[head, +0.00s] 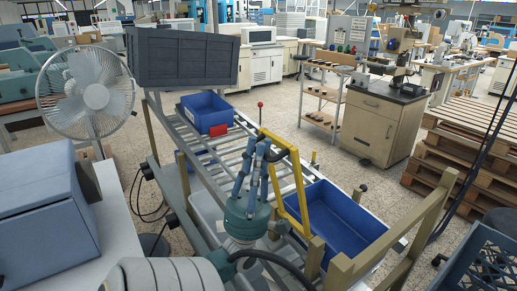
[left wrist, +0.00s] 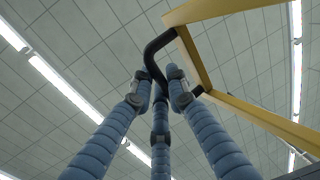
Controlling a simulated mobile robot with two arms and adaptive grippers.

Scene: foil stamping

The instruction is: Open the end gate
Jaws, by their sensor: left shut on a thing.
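The end gate is a yellow rectangular frame (head: 303,192) with a black handle, standing up over the conveyor beside a blue bin. It also shows in the left wrist view (left wrist: 262,118), against the ceiling. The black handle (left wrist: 152,52) is a bent bar fixed to the yellow frame. My left gripper (head: 262,150) points upward with its blue jointed fingers at the handle. In the left wrist view the fingertips (left wrist: 156,88) close around the handle's lower part, so the gripper is shut on it. My right gripper is not in view.
The blue bin (head: 340,215) lies right of the gate and another blue bin (head: 207,112) sits farther up the roller conveyor (head: 212,147). Tan posts (head: 345,268) stand close at the front right. A blue-grey box (head: 45,205) and a fan (head: 88,90) are at the left.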

